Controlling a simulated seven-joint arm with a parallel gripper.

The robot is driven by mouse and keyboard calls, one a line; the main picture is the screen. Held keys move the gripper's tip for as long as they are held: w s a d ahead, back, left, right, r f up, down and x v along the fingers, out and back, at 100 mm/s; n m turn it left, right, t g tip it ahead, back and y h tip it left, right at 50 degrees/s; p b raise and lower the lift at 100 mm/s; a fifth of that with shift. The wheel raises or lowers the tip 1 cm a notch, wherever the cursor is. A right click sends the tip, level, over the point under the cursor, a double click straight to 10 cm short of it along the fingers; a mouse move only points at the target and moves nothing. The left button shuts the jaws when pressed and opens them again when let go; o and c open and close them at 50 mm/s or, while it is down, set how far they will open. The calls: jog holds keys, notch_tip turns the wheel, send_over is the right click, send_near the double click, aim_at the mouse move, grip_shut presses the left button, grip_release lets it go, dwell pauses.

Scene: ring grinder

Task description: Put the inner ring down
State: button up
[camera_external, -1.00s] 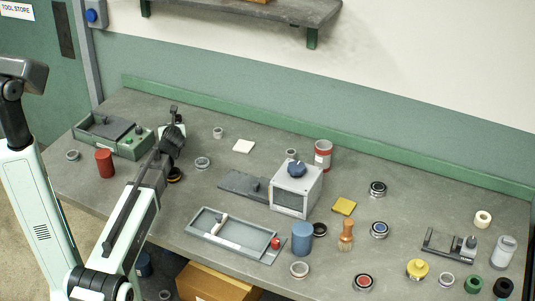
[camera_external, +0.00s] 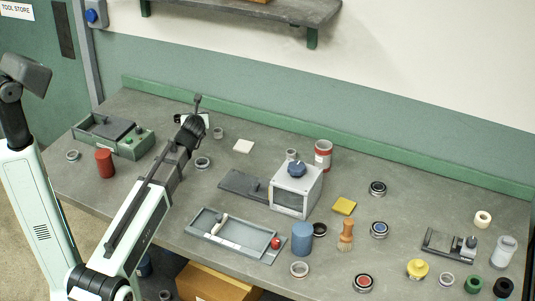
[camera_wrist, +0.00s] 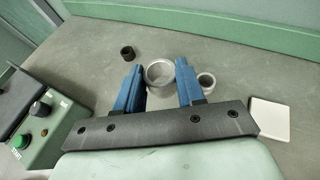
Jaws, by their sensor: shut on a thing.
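In the wrist view my gripper (camera_wrist: 160,72) has its two blue fingers closed on opposite sides of a grey metal ring (camera_wrist: 160,85), which I take to be the inner ring. The ring's opening faces the camera. I cannot tell whether its underside touches the bench. In the external view my gripper (camera_external: 190,121) is near the back left of the bench, mostly hidden behind my arm, and the held ring cannot be made out there.
A smaller grey ring (camera_wrist: 206,80) stands close to the right finger. A dark ring (camera_wrist: 127,53) lies beyond the left finger. A white pad (camera_wrist: 269,117) is at right, a green-buttoned box (camera_wrist: 42,122) at left. The back ledge (camera_wrist: 230,32) runs behind; bench between is clear.

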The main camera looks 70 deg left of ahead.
aim_at(244, 148)
jog(key=w+d+r+m+t, duration=0.1)
jog(key=w+d, duration=0.4)
jog(key=w, duration=0.4)
jog(key=w+d+m+t, duration=0.1)
jog(key=w+d+t, duration=0.1)
jog(key=w+d, duration=0.45)
jog(key=shift+s+a+f+n+g, duration=0.1)
jog(key=shift+a+f+n+g, duration=0.4)
jog(key=shift+f, duration=1.1)
jog(key=shift+s+a+f+n+g, duration=0.2)
jog(key=shift+a+f+g, duration=0.45)
jog(key=shift+f, duration=1)
jog(key=shift+w+a+f+n+g, duration=0.1)
jog(key=shift+a+f+n+g, duration=0.45)
jog(key=shift+f, duration=1.05)
jog(key=shift+a+f, duration=0.1)
jog(key=shift+f, duration=0.05)
jog(key=o, duration=1.1)
jog(key=shift+s+r, duration=0.1)
jog(key=shift+r, duration=0.1)
jog(key=v, duration=1.2)
jog(key=shift+f, duration=0.15)
